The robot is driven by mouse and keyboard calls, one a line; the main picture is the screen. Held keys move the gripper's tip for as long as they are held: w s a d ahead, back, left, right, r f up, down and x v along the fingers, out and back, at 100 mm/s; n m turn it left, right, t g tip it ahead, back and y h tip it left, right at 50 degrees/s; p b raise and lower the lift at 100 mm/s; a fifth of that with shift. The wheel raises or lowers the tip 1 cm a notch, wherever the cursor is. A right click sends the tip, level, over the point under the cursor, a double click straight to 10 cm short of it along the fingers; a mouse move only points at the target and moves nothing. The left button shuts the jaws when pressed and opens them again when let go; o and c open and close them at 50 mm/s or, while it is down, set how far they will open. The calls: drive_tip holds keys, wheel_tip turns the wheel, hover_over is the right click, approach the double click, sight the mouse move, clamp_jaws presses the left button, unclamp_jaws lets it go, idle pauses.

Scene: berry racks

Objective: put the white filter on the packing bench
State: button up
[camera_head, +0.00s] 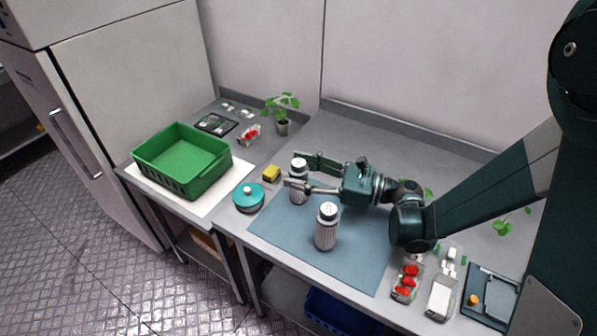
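Two ribbed cylinders with white caps, seemingly filters, stand upright on a blue-grey mat (280,228). The nearer filter (326,235) stands apart from my gripper, towards the front. The farther filter (297,197) stands at the mat's back left edge. My gripper (292,170) reaches in from the right with its fingers spread, one behind the farther filter and one in front. The front finger hides part of its body; I cannot see firm contact. The left bench (138,165), possibly the packing bench, carries a white sheet (207,204).
A green crate (185,185) sits on the sheet. A potted plant (282,126) is behind. Berry punnets (404,293) and a dark scale-like tray (490,294) lie at the right.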

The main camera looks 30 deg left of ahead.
drive_tip(key=shift+r, duration=0.15)
drive_tip(key=shift+d, duration=0.1)
drive_tip(key=p+v, duration=0.2)
drive_tip(key=v, duration=0.9)
drive_tip(key=shift+w+d, duration=0.2)
drive_tip(key=shift+d, duration=0.2)
drive_tip(key=shift+r, duration=0.1)
idle(0.9)
drive_tip(key=s+d+r+n+t+h, duration=0.2)
drive_tip(key=d+n+h, duration=0.3)
drive_tip(key=d, duration=0.9)
drive_tip(key=s+d+r+n+t+h, duration=0.2)
drive_tip(key=s+d+n+t+h, duration=0.3)
drive_tip(key=d, duration=1)
drive_tip(key=s+d+r+n+t+h, duration=0.2)
drive_tip(key=s+d+n+t+h, duration=0.2)
drive_tip(key=d, duration=1)
drive_tip(key=n+h, duration=0.1)
drive_tip(key=h, duration=0.2)
drive_tip(key=shift+s+d+r+h, duration=0.25)
drive_tip(key=shift+h, duration=0.05)
